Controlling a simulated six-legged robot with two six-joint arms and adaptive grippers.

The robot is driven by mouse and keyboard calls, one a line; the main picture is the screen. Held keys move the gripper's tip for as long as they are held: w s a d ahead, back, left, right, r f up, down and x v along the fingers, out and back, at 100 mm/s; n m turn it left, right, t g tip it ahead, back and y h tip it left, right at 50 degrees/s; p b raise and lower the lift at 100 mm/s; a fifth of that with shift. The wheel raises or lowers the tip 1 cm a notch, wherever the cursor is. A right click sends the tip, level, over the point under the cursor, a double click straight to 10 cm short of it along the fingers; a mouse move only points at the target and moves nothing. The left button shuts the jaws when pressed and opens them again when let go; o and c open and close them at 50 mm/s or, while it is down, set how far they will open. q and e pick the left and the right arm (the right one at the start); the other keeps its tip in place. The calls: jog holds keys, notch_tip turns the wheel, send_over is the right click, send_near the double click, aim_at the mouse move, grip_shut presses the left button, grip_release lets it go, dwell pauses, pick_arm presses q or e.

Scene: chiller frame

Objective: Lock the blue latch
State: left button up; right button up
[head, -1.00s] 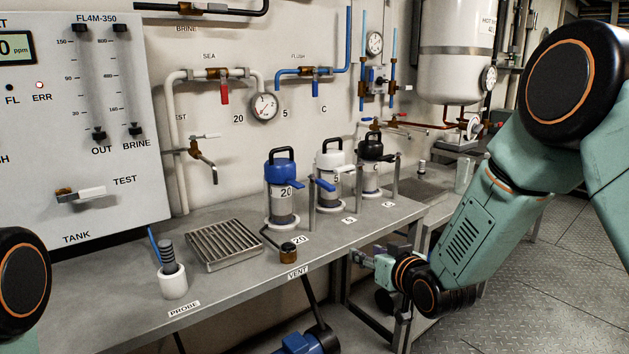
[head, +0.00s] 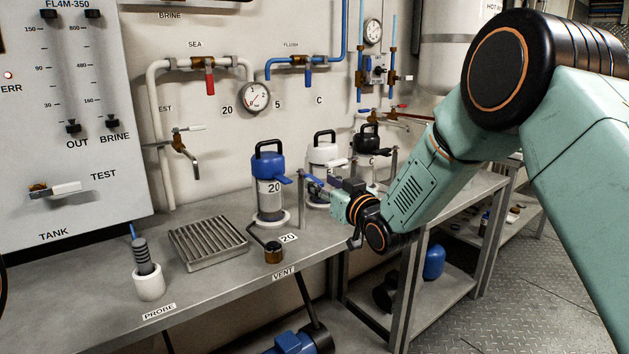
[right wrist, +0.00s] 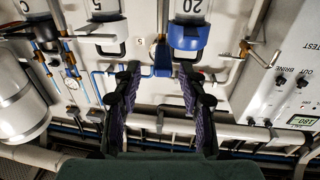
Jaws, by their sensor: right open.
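The blue latch (head: 313,181) is a short blue lever on top of a grey post beside the blue-topped canister marked 20 (head: 268,190). In the right wrist view the latch (right wrist: 162,60) shows between and just beyond my right fingertips. My right gripper (head: 328,188) is open, with its fingers pointing at the latch from the right. It also shows in the right wrist view (right wrist: 157,74), with a purple-padded finger on each side and nothing held. In the head view the fingers partly overlap the latch, and I cannot tell whether they touch it. My left gripper is out of view.
A white-topped canister (head: 322,152) and a black-topped canister (head: 367,139) stand behind my right gripper. A metal grate (head: 208,243), a probe in a white cup (head: 149,284) and a brass vent fitting (head: 273,253) are on the bench (head: 213,287). Pipes and valves line the wall.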

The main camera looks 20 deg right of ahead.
aim_at(314, 178)
jog(key=x, duration=0.2)
jog(key=shift+w+a+f, duration=0.15)
jog(key=shift+w+a, duration=0.1)
jog(key=shift+a, duration=0.05)
jog(key=shift+w+b, duration=0.3)
jog(key=shift+w, duration=0.4)
jog(key=shift+w+a, duration=0.15)
jog(key=shift+c, duration=0.4)
jog(key=c, duration=0.3)
grip_shut()
